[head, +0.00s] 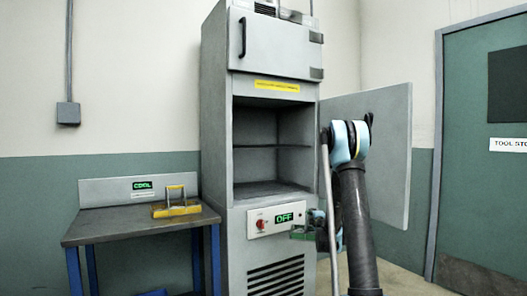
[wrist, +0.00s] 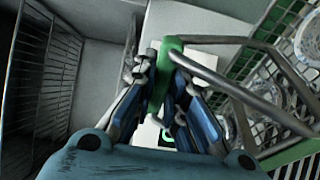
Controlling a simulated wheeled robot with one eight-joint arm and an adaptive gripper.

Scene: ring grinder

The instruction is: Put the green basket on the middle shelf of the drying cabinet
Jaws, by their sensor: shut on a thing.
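The green basket (head: 303,233) shows in the head view in front of the cabinet's lower panel, partly hidden behind my arm. In the wrist view my gripper (wrist: 165,75) is shut on the basket's green handle grip (wrist: 172,45). The middle shelf (head: 270,147) is a thin ledge about halfway up that compartment and looks empty. In the head view my gripper is mostly hidden.
The compartment's door (head: 385,150) is swung open to the right, behind my arm. The upper door (head: 275,45) is shut. A control panel (head: 277,219) reads OFF.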

